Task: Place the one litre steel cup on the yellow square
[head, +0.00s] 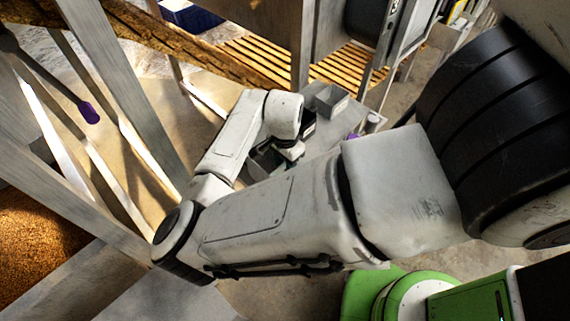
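My white arm crosses the middle of the head view, and its far end reaches down over a grey table (336,133). I see no yellow square. Much of the table is hidden behind my arm.
A grey open bin (330,100) stands on the table, with a dark container (266,160) close to my wrist. A small purple thing (352,136) lies near the table's right end. Wooden posts and a grain bed (35,240) stand at left. Wooden slats (262,62) lie behind.

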